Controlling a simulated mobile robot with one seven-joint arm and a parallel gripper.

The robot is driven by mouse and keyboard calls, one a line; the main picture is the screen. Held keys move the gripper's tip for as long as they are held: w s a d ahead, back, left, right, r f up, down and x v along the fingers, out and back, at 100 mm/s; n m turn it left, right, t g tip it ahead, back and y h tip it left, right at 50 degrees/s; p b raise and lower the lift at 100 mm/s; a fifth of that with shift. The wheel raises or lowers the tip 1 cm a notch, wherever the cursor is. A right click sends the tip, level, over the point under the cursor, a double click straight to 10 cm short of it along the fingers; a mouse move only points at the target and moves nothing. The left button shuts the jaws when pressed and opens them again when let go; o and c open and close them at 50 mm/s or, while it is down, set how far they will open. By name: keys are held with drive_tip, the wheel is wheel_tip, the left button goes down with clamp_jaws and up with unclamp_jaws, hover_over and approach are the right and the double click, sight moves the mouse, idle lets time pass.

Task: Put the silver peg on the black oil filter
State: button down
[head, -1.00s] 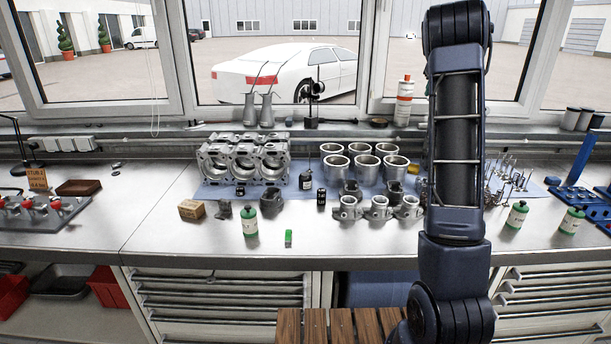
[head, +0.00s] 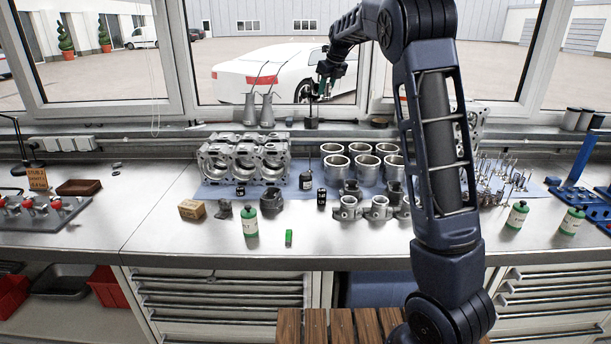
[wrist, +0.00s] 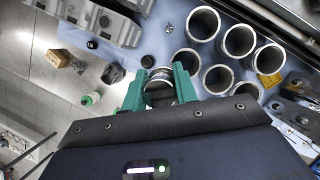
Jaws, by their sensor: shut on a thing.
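My gripper (head: 322,84) is raised at the back of the bench, in front of the window. In the wrist view its green fingers (wrist: 160,86) are shut on a silver round piece, the silver peg (wrist: 160,96), largely hidden between them. Small black cylinders stand on the bench: one, which looks like the black oil filter (head: 321,197), is in front of the metal sleeves, and another (head: 240,188) is by the engine block. The gripper is well above them and apart from them.
The engine block (head: 243,160) and several open metal sleeves (head: 335,168) stand on a blue mat. A green-white bottle (head: 249,222), a small box (head: 192,209) and metal castings (head: 378,208) stand in front.

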drive_tip(key=n, duration=0.1)
hover_over(304, 173)
wheel_tip(304, 173, down, 31)
drive_tip(key=shift+r, duration=0.1)
idle(0.6)
drive_tip(key=c, duration=1.1)
unclamp_jaws()
